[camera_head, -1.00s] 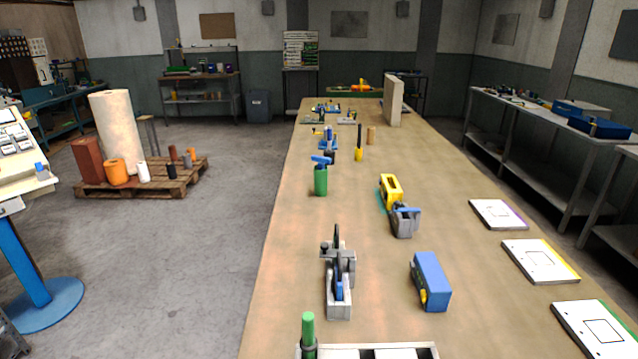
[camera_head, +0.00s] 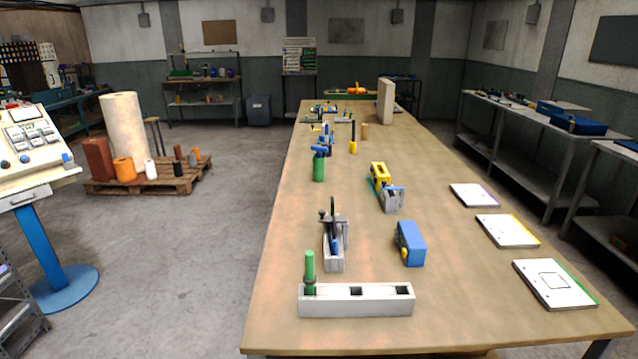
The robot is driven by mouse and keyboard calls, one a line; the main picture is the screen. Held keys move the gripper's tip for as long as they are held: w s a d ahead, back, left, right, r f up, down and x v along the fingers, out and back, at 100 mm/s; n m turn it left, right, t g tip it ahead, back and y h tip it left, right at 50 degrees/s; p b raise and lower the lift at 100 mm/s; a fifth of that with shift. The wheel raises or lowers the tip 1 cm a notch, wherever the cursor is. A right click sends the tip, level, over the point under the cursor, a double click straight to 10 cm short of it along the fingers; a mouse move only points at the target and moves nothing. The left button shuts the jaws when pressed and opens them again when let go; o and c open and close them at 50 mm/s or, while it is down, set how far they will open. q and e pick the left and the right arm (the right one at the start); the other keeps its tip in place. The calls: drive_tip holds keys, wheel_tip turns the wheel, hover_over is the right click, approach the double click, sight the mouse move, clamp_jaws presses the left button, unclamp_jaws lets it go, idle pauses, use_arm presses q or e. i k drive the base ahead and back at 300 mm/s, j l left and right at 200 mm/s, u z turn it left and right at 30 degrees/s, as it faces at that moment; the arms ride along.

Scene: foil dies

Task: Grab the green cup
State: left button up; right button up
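A green cup (camera_head: 319,166) stands upright on the long workbench (camera_head: 420,215), near its left edge, with a blue tool sticking out of its top. A second green item, a round-topped handle (camera_head: 310,268), stands in the left slot of a white block at the near end of the bench. Neither of my grippers shows in the head view.
The white block (camera_head: 370,300) lies at the bench's near edge. A grey clamp-like tool (camera_head: 334,245), a blue box (camera_head: 410,243) and a yellow and grey tool (camera_head: 388,190) stand behind it. Papers (camera_head: 553,283) lie on the right side.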

sight(318, 163)
drive_tip(key=k+z, duration=0.2)
drive_tip(key=z, duration=0.3)
drive_tip(key=k+l+z, duration=0.1)
drive_tip(key=z, duration=0.35)
drive_tip(key=k+l+z, duration=0.2)
drive_tip(key=z, duration=0.3)
drive_tip(key=j+z, duration=0.3)
drive_tip(key=j, duration=0.5)
drive_tip(key=j+z, duration=0.35)
drive_tip(key=j, duration=0.4)
drive_tip(key=k+j+z, duration=0.15)
drive_tip(key=j+z, duration=0.15)
drive_tip(key=j, duration=0.45)
